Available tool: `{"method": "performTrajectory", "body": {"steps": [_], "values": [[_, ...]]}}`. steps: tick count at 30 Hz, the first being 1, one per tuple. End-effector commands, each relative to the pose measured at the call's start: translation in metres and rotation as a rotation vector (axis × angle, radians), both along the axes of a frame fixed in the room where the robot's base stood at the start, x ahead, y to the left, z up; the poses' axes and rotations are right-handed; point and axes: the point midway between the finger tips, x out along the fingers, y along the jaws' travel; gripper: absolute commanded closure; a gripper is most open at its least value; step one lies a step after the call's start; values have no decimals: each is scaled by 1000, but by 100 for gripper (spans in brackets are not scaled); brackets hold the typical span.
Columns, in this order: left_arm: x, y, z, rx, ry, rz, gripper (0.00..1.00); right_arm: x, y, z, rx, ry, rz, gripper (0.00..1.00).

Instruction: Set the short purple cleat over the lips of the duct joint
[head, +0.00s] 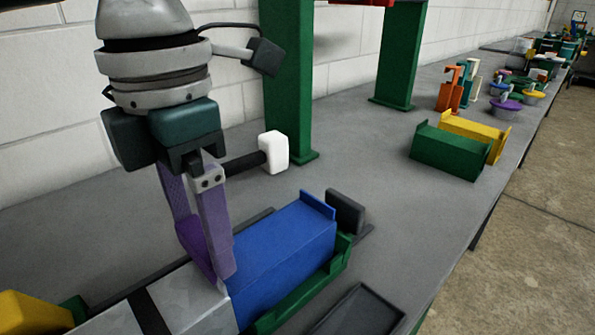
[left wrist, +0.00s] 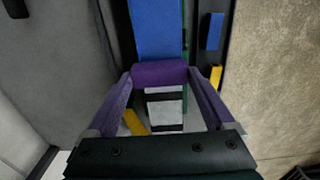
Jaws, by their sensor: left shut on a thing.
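My left gripper (head: 212,266) reaches down from the left, its pale purple fingers shut on the short purple cleat (head: 193,238). In the left wrist view the cleat (left wrist: 160,74) lies crosswise between the fingertips. It is at the near end of the blue duct section (head: 285,248). The pale grey duct section (head: 190,297), with a black band, lies to the lower left, in line with the blue one. My fingers and the cleat hide the joint's lips, and I cannot tell whether the cleat touches them. My right gripper is not in view.
A green cradle (head: 305,295) bears the blue duct. A white-headed tool (head: 273,152) with a black handle shows behind my gripper. A dark tray (head: 355,312) lies at front right. Green (head: 448,151) and yellow (head: 475,132) pieces stand farther right. Bench between is clear.

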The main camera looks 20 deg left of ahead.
Motion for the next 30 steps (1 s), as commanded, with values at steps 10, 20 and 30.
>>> {"method": "performTrajectory", "body": {"steps": [10, 20, 30], "values": [[0, 0, -11, -1, 0, 0, 69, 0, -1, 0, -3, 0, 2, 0], [0, 0, -12, 0, 0, 0, 0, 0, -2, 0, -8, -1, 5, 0], [1, 0, 5, 0, -3, -1, 0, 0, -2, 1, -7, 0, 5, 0]]}}
